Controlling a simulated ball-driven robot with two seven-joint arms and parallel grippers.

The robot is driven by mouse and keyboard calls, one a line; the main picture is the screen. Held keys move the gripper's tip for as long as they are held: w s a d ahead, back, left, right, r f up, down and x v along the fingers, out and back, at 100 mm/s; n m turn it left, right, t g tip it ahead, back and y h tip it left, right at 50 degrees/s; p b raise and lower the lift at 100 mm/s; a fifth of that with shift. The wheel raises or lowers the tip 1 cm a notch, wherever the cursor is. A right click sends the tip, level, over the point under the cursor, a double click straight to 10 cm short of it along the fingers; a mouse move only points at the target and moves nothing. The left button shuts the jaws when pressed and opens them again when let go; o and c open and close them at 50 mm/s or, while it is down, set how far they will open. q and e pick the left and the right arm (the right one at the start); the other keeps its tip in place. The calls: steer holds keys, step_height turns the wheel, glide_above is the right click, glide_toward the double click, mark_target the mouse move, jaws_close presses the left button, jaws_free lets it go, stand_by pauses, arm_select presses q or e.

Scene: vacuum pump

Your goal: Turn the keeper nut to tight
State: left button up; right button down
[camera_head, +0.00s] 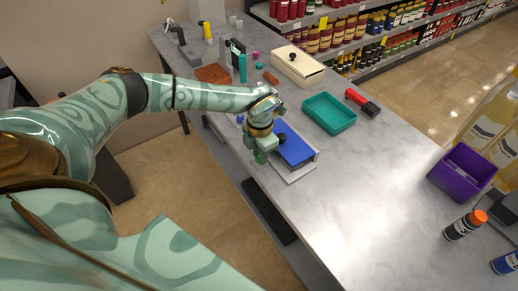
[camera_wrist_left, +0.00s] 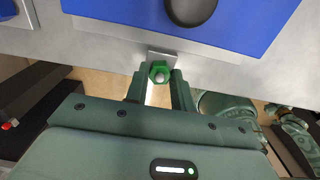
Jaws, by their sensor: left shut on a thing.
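The keeper nut (camera_wrist_left: 159,70) is a small green hex nut with a pale round centre, in front of a grey plate at the table's front edge. My left gripper (camera_wrist_left: 160,84) is shut on it, one finger on each side. In the head view my left gripper (camera_head: 262,153) is at the front edge of the blue-topped unit (camera_head: 295,149), and the nut cannot be made out there. The unit has a black knob (camera_wrist_left: 192,8), which also shows in the wrist view with the blue top (camera_wrist_left: 120,12). My right gripper is not in view.
A teal tray (camera_head: 330,113), a cream box (camera_head: 298,66) and a red-and-black tool (camera_head: 362,102) lie behind the unit. A purple bin (camera_head: 462,172) and an orange-capped bottle (camera_head: 465,225) stand at the right. The table middle (camera_head: 370,175) is clear.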

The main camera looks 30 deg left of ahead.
arm_select(q)
steer(key=m+p, duration=0.2)
steer(key=m, duration=0.2)
steer(key=shift+r+m, duration=0.15)
steer(key=shift+m, duration=0.15)
steer(key=m+p, duration=0.1)
steer(key=m, duration=0.3)
steer(key=shift+m, duration=0.3)
steer(key=o, duration=1)
step_height(320, 180, up, 16)
steer(key=p, duration=0.2)
steer(key=shift+p, duration=0.3)
